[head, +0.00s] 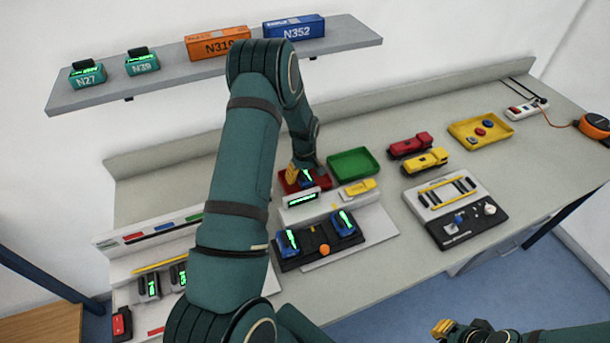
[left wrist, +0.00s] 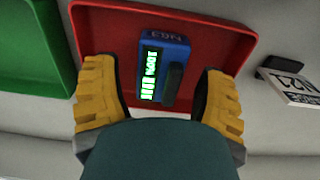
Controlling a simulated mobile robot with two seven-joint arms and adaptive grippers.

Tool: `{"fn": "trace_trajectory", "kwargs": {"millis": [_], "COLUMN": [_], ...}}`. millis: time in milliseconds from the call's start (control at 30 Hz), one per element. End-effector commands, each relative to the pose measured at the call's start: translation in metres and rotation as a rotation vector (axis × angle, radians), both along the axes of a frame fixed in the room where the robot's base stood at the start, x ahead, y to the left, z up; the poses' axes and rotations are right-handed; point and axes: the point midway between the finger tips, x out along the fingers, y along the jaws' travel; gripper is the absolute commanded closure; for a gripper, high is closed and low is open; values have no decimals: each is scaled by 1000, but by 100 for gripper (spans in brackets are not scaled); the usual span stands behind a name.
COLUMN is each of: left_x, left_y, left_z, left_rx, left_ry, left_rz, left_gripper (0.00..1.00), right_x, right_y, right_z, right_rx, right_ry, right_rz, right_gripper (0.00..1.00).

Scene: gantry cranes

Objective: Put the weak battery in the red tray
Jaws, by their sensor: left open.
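The red tray (left wrist: 115,25) lies flat on the bench and also shows in the head view (head: 318,175), partly hidden by my arm. A blue battery (left wrist: 168,52) with a lit green display lies inside it. My left gripper (left wrist: 165,100) is open, with its yellow fingers on either side of this battery and apart from it. Two more blue batteries (head: 289,242) (head: 346,223) with green displays sit in the black tester (head: 318,249). I cannot tell which battery is weak. My right gripper (head: 446,328) is at the bottom edge of the head view; its opening is unclear.
A green tray (head: 354,164) stands right beside the red one. A white display unit (head: 301,198) is in front. A rack with dark batteries (head: 150,286) is at the left. Toy trucks (head: 425,161), a grey-black kit (head: 456,209) and a yellow tray (head: 459,131) stand to the right.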

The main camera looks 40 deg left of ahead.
Motion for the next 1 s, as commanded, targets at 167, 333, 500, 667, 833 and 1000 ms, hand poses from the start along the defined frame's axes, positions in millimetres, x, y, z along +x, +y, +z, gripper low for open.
{"fn": "trace_trajectory", "kwargs": {"millis": [167, 333, 500, 667, 833, 1000], "left_x": [1, 0, 0, -1, -1, -1], "left_y": [1, 1, 0, 1, 1, 1], "left_z": [34, 70, 99, 113, 117, 117], "left_rx": [2, 2, 1, 1, 1, 1], "left_ry": [-7, -7, -4, -3, -2, -2], "left_rz": [-1, 0, -1, 0, 0, 0], "left_gripper": [29, 29, 29, 29, 29, 29], "right_x": [0, 0, 0, 0, 0, 0], "right_y": [0, 0, 0, 0, 0, 0], "right_z": [-1, -2, -2, -2, -2, -2], "right_rx": [0, 0, 0, 0, 0, 0], "right_ry": [1, 1, 1, 1, 1, 1], "right_rz": [0, 0, 0, 0, 0, 0], "right_gripper": [100, 100, 100, 100, 100, 100]}}
